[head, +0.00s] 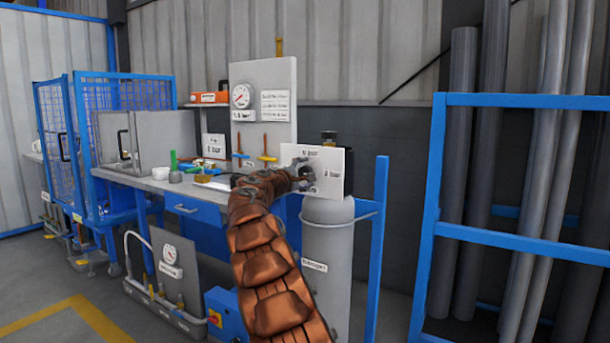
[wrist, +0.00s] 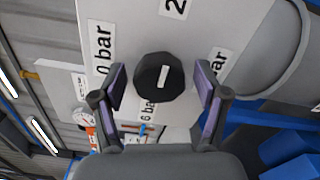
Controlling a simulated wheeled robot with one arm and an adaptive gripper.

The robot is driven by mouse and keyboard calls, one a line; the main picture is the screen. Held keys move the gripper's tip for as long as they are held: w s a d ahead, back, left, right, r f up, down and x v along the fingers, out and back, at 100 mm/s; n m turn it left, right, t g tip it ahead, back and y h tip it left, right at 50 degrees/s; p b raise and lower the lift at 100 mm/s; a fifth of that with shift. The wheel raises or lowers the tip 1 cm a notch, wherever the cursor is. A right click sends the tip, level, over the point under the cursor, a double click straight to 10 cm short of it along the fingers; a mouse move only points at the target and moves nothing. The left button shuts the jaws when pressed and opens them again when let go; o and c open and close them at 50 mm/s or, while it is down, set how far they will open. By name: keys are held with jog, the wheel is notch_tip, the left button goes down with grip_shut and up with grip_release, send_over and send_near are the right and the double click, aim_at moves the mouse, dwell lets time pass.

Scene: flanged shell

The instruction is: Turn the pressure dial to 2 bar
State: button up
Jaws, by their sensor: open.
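The pressure dial (wrist: 158,78) is a black faceted knob with a white line on its face, on a pale panel (head: 332,172). In the wrist view labels surround it: "0 bar" (wrist: 101,46) at left, one starting with "2" (wrist: 173,6) at top right, "6 bar" (wrist: 148,109) below and a partly hidden bar label at right. The white line runs nearly upright, leaning right; I cannot tell which end points. My gripper (wrist: 161,68) is open, its fingers on either side of the knob with gaps. In the head view my gripper (head: 304,176) is at the panel and hides the knob.
A grey gas cylinder (head: 326,250) stands below the panel. A workbench (head: 160,185) with a gauge board (head: 270,105) is to the left. A blue rack (head: 437,200) with tall pipes is at right. Open floor lies at front left.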

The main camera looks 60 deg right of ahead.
jog(key=shift+a, duration=0.15)
jog(key=shift+a+r, duration=0.15)
jog(key=shift+a, duration=0.75)
jog(key=a, duration=1)
jog(key=shift+s, duration=0.25)
